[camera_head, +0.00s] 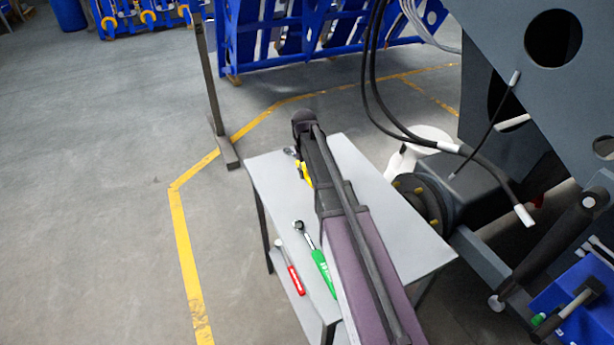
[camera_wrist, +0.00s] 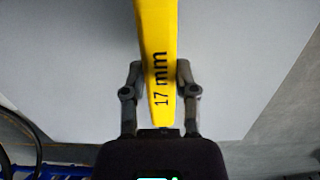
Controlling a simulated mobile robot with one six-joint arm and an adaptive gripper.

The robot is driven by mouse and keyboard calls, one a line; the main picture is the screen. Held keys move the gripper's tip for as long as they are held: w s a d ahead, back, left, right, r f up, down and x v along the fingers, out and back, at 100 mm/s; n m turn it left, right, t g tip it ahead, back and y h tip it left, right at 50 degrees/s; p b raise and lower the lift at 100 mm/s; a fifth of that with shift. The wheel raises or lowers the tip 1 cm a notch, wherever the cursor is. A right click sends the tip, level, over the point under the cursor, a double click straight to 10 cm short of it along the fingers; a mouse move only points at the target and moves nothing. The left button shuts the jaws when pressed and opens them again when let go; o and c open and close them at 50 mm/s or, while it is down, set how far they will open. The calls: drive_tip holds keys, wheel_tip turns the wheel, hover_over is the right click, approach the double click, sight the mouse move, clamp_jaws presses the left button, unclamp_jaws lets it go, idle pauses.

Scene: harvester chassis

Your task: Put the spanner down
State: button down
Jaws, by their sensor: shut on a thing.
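The spanner has a yellow handle (camera_wrist: 157,60) marked "17 mm" and runs up out of the wrist view. My gripper (camera_wrist: 160,85) is shut on this handle, one finger on each side. In the head view a small part of the yellow spanner (camera_head: 306,174) shows at the left of my dark arm, with a metal end near it, over the grey table (camera_head: 415,235). My arm hides the rest of the spanner and most of the gripper. I cannot tell whether the spanner touches the table top.
A green-handled tool (camera_head: 323,272) lies near the table's left edge. A red-handled tool (camera_head: 294,277) lies left of it, apparently lower down. Black hoses (camera_head: 385,115) hang over the back right. A grey chassis (camera_head: 560,120) stands at the right, beside a blue bin (camera_head: 590,310).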

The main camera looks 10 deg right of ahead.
drive_tip(key=shift+f, duration=0.15)
drive_tip(key=shift+c, duration=2)
unclamp_jaws()
wheel_tip(320, 180, up, 12)
drive_tip(key=w+p, duration=0.1)
drive_tip(key=p, duration=1.1)
drive_tip(key=shift+w+a, duration=0.1)
drive_tip(key=s+a+m+t, duration=0.1)
drive_tip(key=s+a+m, duration=0.1)
drive_tip(key=s, duration=2.1)
drive_tip(key=shift+a, duration=0.4)
